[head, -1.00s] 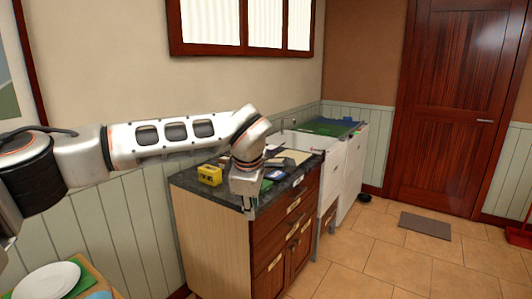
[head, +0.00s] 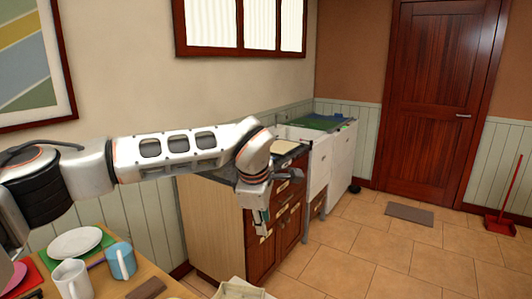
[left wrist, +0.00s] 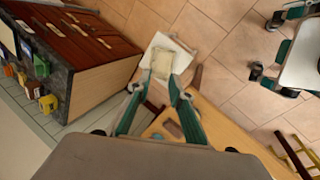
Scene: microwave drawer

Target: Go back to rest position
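My left arm reaches in from the left in the head view. Its left gripper (head: 262,224) points down in front of the dark wooden cabinet's near corner, with nothing held. In the left wrist view, the two teal fingers of the left gripper (left wrist: 154,84) stand apart with an empty gap between them. Beyond them a pale cushioned seat (left wrist: 163,63) shows over the floor. I do not see my right gripper.
A table (head: 122,283) at lower left holds a white plate (head: 75,242), a white mug (head: 73,280) and a blue mug (head: 121,261). The cabinet (head: 212,226) and a sink stand along the wall.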

